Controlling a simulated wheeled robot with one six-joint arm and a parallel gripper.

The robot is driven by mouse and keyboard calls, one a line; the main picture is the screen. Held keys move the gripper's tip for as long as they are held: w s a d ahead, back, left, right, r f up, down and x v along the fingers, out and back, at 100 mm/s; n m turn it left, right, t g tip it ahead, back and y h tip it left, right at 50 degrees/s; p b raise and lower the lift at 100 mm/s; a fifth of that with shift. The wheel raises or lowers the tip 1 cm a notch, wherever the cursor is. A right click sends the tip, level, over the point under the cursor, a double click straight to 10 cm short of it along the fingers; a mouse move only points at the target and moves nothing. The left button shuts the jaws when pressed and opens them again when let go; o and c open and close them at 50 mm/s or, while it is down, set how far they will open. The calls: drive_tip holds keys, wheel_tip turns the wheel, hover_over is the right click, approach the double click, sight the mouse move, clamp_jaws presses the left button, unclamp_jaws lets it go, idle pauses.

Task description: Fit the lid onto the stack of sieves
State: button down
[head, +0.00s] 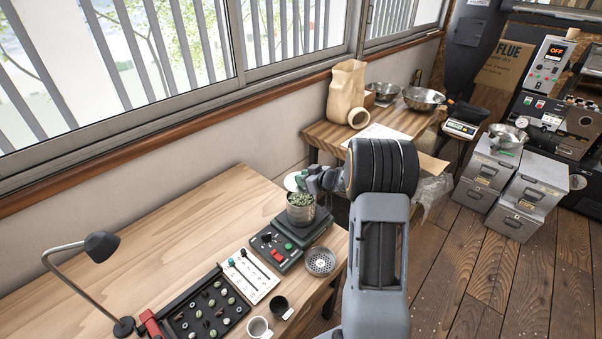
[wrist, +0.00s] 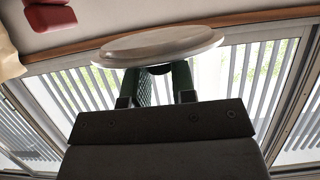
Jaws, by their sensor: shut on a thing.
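The lid is a pale round disc (head: 292,181), held in the air just above and slightly left of the sieve stack. In the wrist view the lid (wrist: 160,46) spans the fingertips, with a dark knob between them. My gripper (head: 308,181) is shut on the lid; its two green fingers (wrist: 158,72) show in the wrist view. The stack of sieves (head: 301,215) is a metal cylinder standing upright on a dark machine at the table's right end. Green beans show in its open top. The lid is apart from the stack. My arm hides the area right of the stack.
The dark machine (head: 268,243) has coloured buttons. Close by are a perforated round dish (head: 320,261), a white slider panel (head: 250,276), a bean tray (head: 207,307), two cups (head: 258,327) and a lamp (head: 101,245). The wooden table (head: 180,235) is clear at back left.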

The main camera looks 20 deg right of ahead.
drive_tip(key=shift+s+d+f+b, duration=0.1)
drive_tip(key=shift+d+f+b, duration=0.1)
drive_tip(key=shift+f+b, duration=0.85)
wheel_tip(320, 180, down, 4)
drive_tip(key=b, duration=0.3)
drive_tip(key=shift+r, duration=0.25)
drive_tip(key=shift+r+p, duration=0.1)
drive_tip(key=shift+p, duration=0.4)
drive_tip(key=shift+f+b, duration=0.4)
drive_tip(key=shift+f, duration=0.25)
idle(0.6)
drive_tip(key=c, duration=1.2)
unclamp_jaws()
